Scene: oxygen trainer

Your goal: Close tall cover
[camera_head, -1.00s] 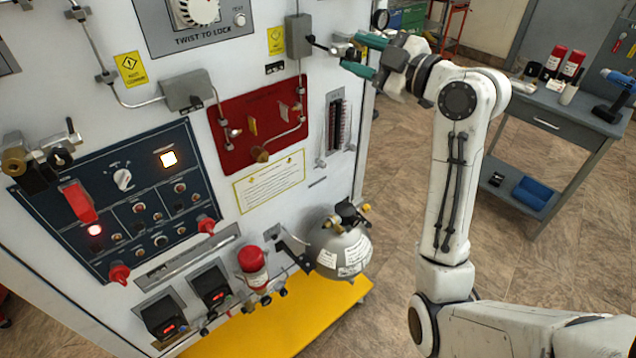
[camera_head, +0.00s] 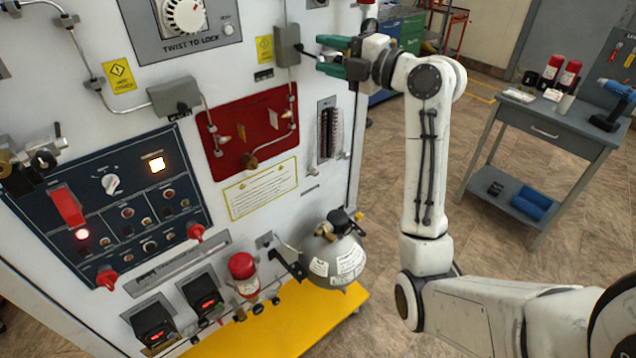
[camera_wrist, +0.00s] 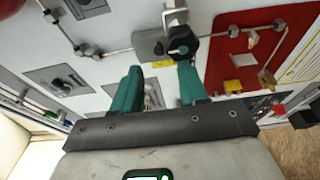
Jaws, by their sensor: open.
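The tall cover appears to be the upright grey box (camera_head: 287,46) on the panel's upper right, above the red plate. A small dark part sticks out from its right side. In the wrist view a grey plate (camera_wrist: 149,46) with a black knob (camera_wrist: 181,42) seems to be the same spot. I cannot tell how far the cover stands open. My gripper (camera_head: 319,53) is open with green fingers, just right of the grey box and pointing left at it. In the wrist view the open fingers (camera_wrist: 160,72) show nothing held between them.
A metal pipe runs from the grey box down to the red plate (camera_head: 262,122). A lower, wider grey box (camera_head: 174,96) and a dial (camera_head: 184,18) lie left. A round tank (camera_head: 334,262) juts out below. A grey table (camera_head: 545,120) stands right, with open floor between.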

